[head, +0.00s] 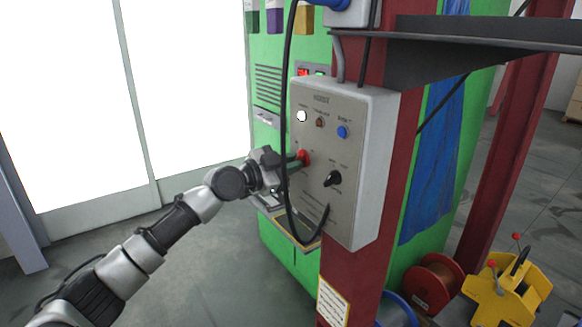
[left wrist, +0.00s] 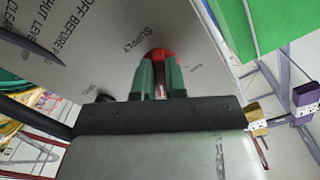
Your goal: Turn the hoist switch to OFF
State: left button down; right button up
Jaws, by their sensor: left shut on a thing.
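A grey control box (head: 370,130) is fixed to a dark red post, its front plate facing left. A red switch knob (head: 303,156) sticks out of the plate left of a black rotary knob (head: 332,178). My left gripper (head: 291,161) comes in from the left and is shut on the red knob. In the left wrist view the two greenish fingers (left wrist: 159,80) stand on either side of the red knob (left wrist: 161,54), below the print "SUPPLY". Which position the red knob points to cannot be told. The small labels are too blurred to read. My right gripper is not in view.
A black cable (head: 287,90) hangs in a loop across the box front, close to my left gripper. White, amber and blue (head: 342,132) round fittings sit above the knobs. A dark shelf bracket (head: 440,45) juts out above the box. The floor at left is clear.

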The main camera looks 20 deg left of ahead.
pick_arm(q)
jog(key=shift+s+d+r+n+p, duration=0.15)
jog(key=shift+n+p, duration=0.45)
jog(key=shift+n, duration=3.25)
jog(key=shift+s+d+f+n+p, duration=0.15)
jog(key=shift+n+p, duration=0.45)
jog(key=shift+n, duration=3.25)
jog(key=shift+r, duration=0.1)
jog(key=c, duration=1.2)
grip_release()
jog(key=b+v, duration=0.4)
jog(key=v, duration=0.6)
jog(key=shift+s+a, duration=0.25)
jog(key=shift+a, duration=0.05)
